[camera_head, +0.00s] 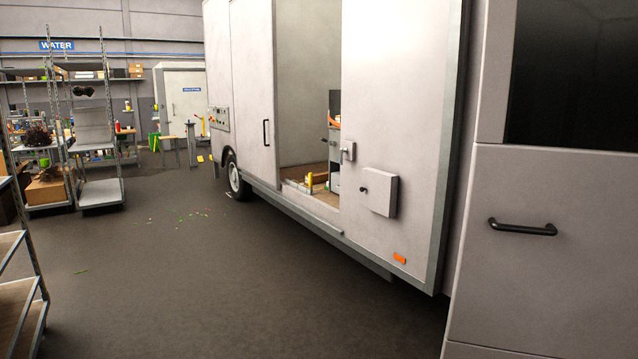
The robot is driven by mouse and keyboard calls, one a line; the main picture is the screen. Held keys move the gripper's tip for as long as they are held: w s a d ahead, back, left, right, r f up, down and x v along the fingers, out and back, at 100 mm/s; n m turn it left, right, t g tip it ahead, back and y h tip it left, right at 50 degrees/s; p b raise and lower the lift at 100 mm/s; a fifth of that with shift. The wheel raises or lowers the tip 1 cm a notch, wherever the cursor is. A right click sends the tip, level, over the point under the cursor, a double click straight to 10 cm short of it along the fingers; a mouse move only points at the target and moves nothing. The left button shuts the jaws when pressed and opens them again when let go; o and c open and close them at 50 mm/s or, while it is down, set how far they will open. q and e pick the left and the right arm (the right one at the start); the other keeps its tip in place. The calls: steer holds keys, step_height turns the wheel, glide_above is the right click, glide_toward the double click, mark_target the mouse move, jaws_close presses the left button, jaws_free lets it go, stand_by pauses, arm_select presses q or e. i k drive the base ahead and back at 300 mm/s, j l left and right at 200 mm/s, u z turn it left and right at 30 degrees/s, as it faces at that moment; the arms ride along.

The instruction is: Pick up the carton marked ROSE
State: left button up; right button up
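No carton with a readable ROSE mark shows in the head view. A brown cardboard box (46,191) sits low on a shelf cart at the left; I cannot read any mark on it. Small brown boxes (135,71) stand on the far back shelf, too small to read. Neither of my grippers is in view.
A white van (391,95) with an open side doorway fills the middle and right. Metal shelf carts (100,192) line the left. The dark floor (200,290) between is mostly clear, with scattered green bits.

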mark_target(323, 177)
steer(key=i+j+u, duration=0.1)
steer(key=i+u, duration=0.4)
steer(key=i, duration=5.5)
steer(key=i+z, duration=0.1)
steer(key=i, duration=0.55)
steer(key=i+j+z, duration=0.1)
steer(key=i, duration=0.55)
steer(key=i+j, duration=0.3)
steer(key=i, duration=0.35)
steer(key=l+z, duration=0.05)
